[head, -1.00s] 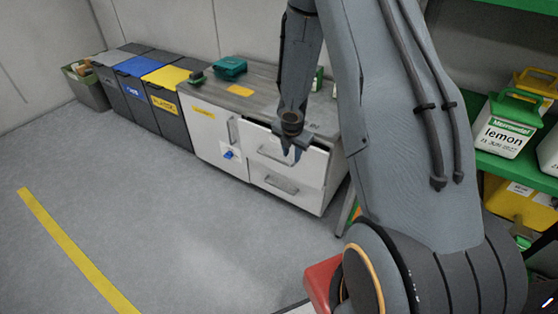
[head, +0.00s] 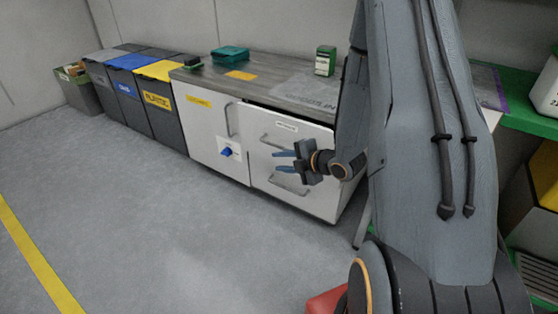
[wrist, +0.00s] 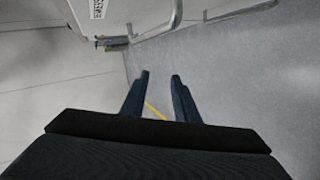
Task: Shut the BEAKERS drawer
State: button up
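The white cabinet's upper right drawer (head: 300,138) has a small label, too small to read in the head view, and a bar handle (head: 272,143). A dark gap shows along its top edge, so it stands a little open. In the wrist view a labelled white front (wrist: 85,12) and a bar handle (wrist: 177,14) show at the top; the label is only partly legible. My gripper (head: 277,162) is in front of the drawers, fingers pointing left, with no contact visible. In the wrist view its two fingers (wrist: 160,82) are apart with nothing between them.
The lower drawer (head: 312,200) looks closed. Teal and green boxes stand on the grey worktop (head: 275,88). Several bins (head: 165,125) line the wall. The floor (head: 150,220) in front is clear.

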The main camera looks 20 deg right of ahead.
aim_at(281, 148)
jog(key=w+d+m+t+b, duration=0.1)
jog(key=w+b, duration=0.1)
jog(key=b, duration=0.1)
jog(key=w+d+t+h+b, duration=0.1)
jog(key=w+t+b, duration=0.1)
jog(key=w+b, duration=0.1)
jog(key=w+d+f+m+t+b, duration=0.1)
jog(key=w+t+b, duration=0.1)
jog(key=b, duration=0.3)
jog(key=shift+w+d+m, duration=0.1)
jog(key=shift+w+m, duration=0.2)
jog(key=shift+w, duration=0.4)
grip_shut()
